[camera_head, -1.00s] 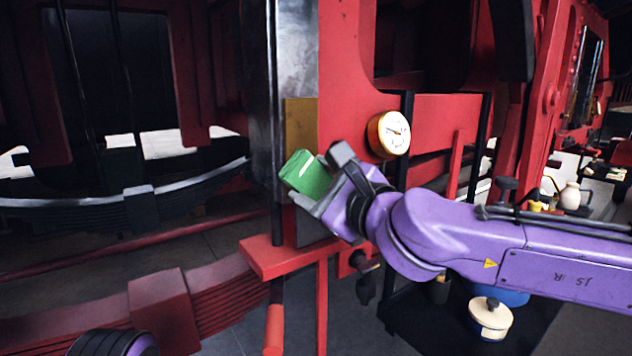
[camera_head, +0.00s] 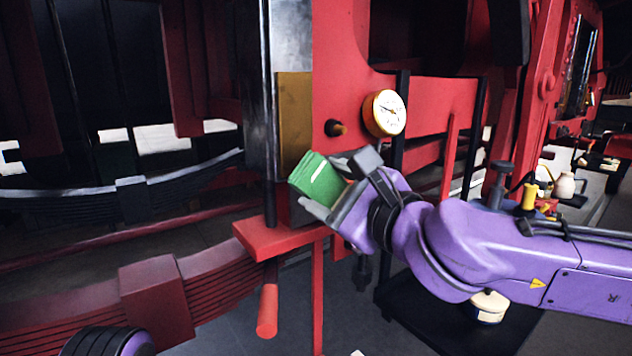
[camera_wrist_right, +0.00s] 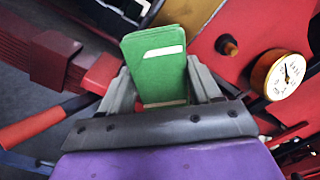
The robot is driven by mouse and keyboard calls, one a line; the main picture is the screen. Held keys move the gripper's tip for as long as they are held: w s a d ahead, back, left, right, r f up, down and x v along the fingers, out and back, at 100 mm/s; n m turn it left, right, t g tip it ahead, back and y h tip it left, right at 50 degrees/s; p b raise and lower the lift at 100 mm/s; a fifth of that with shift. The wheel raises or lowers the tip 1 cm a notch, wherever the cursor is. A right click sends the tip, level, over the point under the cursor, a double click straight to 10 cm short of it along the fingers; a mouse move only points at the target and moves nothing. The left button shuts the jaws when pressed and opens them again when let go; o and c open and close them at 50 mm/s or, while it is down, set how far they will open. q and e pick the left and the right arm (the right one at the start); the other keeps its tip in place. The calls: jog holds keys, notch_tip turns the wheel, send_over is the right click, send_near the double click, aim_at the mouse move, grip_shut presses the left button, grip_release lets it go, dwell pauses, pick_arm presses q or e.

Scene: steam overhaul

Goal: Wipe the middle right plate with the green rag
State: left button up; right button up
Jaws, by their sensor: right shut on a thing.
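My right gripper (camera_head: 335,187) is shut on the green rag (camera_head: 318,178), a folded block with a pale stripe. The rag also shows upright between both fingers in the right wrist view (camera_wrist_right: 160,75). Part of the plate shows behind the rag in the right wrist view (camera_wrist_right: 186,14). My left gripper is out of view.
A brass-rimmed gauge (camera_head: 384,113) and a dark knob (camera_head: 335,128) stick out right of the plate. A red ledge (camera_head: 272,238) juts out below the rag. A lidded pot (camera_head: 488,307) stands low at the right, partly behind my right arm.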

jog(key=shift+s+d, duration=0.4)
jog(key=shift+s, duration=0.15)
jog(key=shift+v, duration=1.6)
jog(key=shift+w, duration=0.1)
jog(key=shift+a, duration=0.1)
jog(key=x, duration=0.6)
jog(key=shift+a, duration=0.1)
jog(key=shift+w+a+r, duration=0.1)
jog(key=shift+w+a, duration=0.15)
jog(key=shift+w, duration=0.05)
jog(key=shift+x, duration=1)
